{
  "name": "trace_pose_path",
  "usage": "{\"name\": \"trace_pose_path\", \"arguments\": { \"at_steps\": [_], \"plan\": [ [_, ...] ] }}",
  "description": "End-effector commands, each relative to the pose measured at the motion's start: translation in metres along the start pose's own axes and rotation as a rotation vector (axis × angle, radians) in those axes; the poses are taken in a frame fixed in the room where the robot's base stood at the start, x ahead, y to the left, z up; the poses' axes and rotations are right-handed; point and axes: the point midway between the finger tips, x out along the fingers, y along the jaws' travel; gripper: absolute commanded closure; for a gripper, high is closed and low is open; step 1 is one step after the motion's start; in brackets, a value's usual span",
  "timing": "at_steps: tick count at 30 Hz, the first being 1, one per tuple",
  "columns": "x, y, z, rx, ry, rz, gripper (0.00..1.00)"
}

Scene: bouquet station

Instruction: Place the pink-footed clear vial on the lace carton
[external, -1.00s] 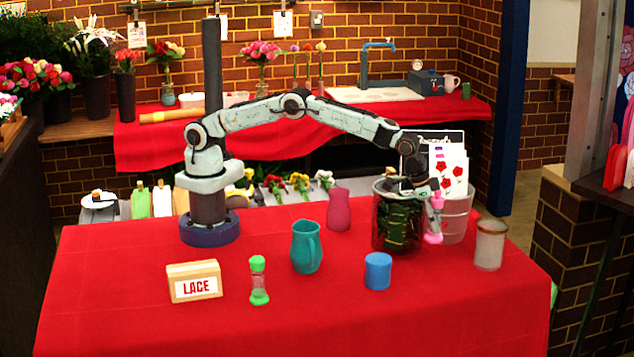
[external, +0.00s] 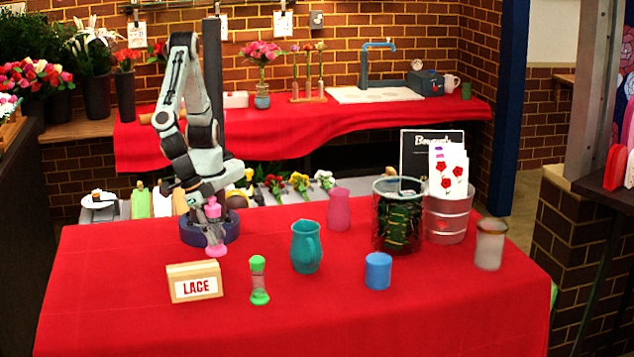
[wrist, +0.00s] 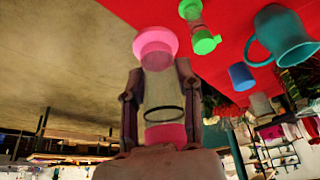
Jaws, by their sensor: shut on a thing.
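The pink-footed clear vial (external: 214,232) is in my gripper (external: 209,212), with its pink foot pointing down and its pink top up near the fingers. In the wrist view the vial (wrist: 156,85) is clasped between both fingers of my gripper (wrist: 158,95). The lace carton (external: 194,281) is a tan box with a white LACE label on the red table at the front left. My gripper and the vial are above and behind the carton, slightly to its right, apart from it.
A green-ended clear vial (external: 259,280) stands just right of the carton. A teal pitcher (external: 306,247), blue cup (external: 378,271), pink vase (external: 339,209) and frosted jar (external: 490,244) stand farther right.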

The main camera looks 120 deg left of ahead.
Motion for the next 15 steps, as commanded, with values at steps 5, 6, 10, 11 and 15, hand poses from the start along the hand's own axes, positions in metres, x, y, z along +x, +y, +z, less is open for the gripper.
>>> {"name": "trace_pose_path", "arguments": {
  "at_steps": [5, 6, 10, 11, 15],
  "plan": [
    [-0.029, -0.029, 0.056, 0.021, 0.001, 0.010, 1.00],
    [-0.032, -0.034, 0.062, 0.023, 0.001, 0.011, 1.00],
    [-0.031, -0.045, 0.076, 0.027, 0.001, 0.009, 1.00],
    [-0.027, -0.046, 0.079, 0.027, 0.001, 0.008, 1.00],
    [-0.006, -0.048, 0.089, 0.027, 0.000, 0.006, 1.00]
  ]
}}
